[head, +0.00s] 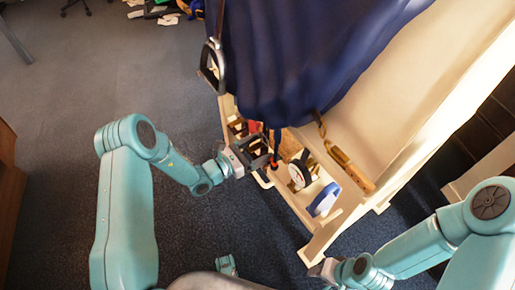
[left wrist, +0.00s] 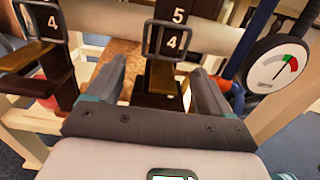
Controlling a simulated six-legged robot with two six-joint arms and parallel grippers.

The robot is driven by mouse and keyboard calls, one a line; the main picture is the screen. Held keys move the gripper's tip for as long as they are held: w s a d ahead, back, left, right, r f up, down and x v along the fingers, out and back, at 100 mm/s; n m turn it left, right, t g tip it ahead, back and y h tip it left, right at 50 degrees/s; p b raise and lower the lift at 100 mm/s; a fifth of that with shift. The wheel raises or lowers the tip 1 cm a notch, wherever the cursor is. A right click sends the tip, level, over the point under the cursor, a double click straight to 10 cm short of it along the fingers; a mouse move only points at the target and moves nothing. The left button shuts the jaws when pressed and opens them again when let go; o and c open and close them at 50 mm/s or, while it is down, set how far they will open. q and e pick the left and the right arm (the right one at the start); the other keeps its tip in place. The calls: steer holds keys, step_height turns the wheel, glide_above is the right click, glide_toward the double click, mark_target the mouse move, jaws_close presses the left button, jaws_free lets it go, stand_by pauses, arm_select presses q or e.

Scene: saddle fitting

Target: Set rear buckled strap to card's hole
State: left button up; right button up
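In the left wrist view a black card (left wrist: 178,13) marked 5 and 4 has a metal buckle (left wrist: 168,40) in front of it. A brown strap end (left wrist: 163,78) hangs below the buckle. My left gripper (left wrist: 158,72) is open, one finger on each side of this strap end, with visible gaps. A second numbered card (left wrist: 42,20) with a buckle and brown strap (left wrist: 40,80) is at the left. I cannot tell which strap is the rear one. In the head view my left gripper (head: 245,158) is at the stand's near side. My right gripper (head: 325,268) is low; its fingers are unclear.
A round dial gauge (left wrist: 280,62) stands right of the left gripper; it also shows in the head view (head: 300,172). A blue-and-white object (head: 324,199) and a wooden-handled tool (head: 345,163) lie farther right. A dark blue cloth (head: 300,55) covers the cream stand (head: 420,75).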

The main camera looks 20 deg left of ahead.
arm_select(q)
steer(key=p+v, duration=0.2)
steer(key=v, duration=1.4)
steer(key=shift+p, duration=0.4)
steer(key=shift+s, duration=0.15)
